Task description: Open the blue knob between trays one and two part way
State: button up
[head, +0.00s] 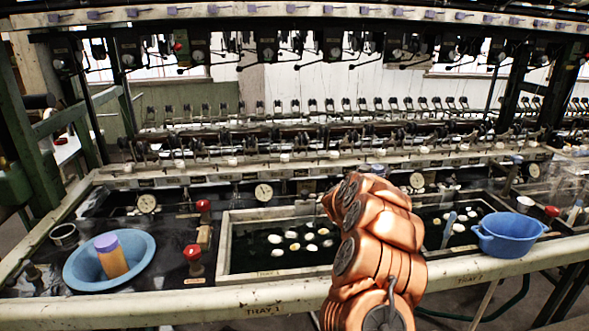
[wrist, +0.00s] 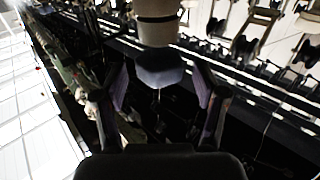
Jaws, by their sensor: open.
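In the head view a small blue knob (head: 377,168) shows just past my copper-coloured arm, at the back edge of the basins. The arm hides most of the area between the trays, and my gripper is hidden behind it there. In the wrist view my gripper (wrist: 159,88) is open, with a finger on each side. A blue-grey rounded piece (wrist: 160,68) under a cream cylinder sits between or just beyond the fingertips. It looks like the blue knob. Gaps show at both sides; contact cannot be told.
Tray one (head: 228,248) holds several pale cocoons in dark water. A blue basket (head: 508,236) stands at the right, and a blue bowl (head: 140,270) with an orange, purple-lidded jar (head: 111,258) at the left. Red knobs (head: 193,253) stand left of tray one. Reeling machinery spans the back.

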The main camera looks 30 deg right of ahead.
aim_at(375, 170)
jog(key=b+v, duration=0.1)
jog(key=v, duration=0.5)
jog(key=shift+a, duration=0.2)
jog(key=w+a+r+n+t+y, duration=0.1)
jog(key=w+a+n+t+y, duration=0.1)
jog(key=a, duration=0.5)
jog(key=w+a+r+n+t+y+p, duration=0.1)
jog(key=w+a+r+n+t+y, duration=0.1)
jog(key=a, duration=0.6)
jog(key=w+a+r+n+t+y, duration=0.1)
jog(key=w+a+n+t+y, duration=0.1)
jog(key=a+y, duration=0.4)
jog(key=shift+w+a+r, duration=0.4)
jog(key=shift+w+a, duration=0.35)
jog(key=shift+w, duration=0.05)
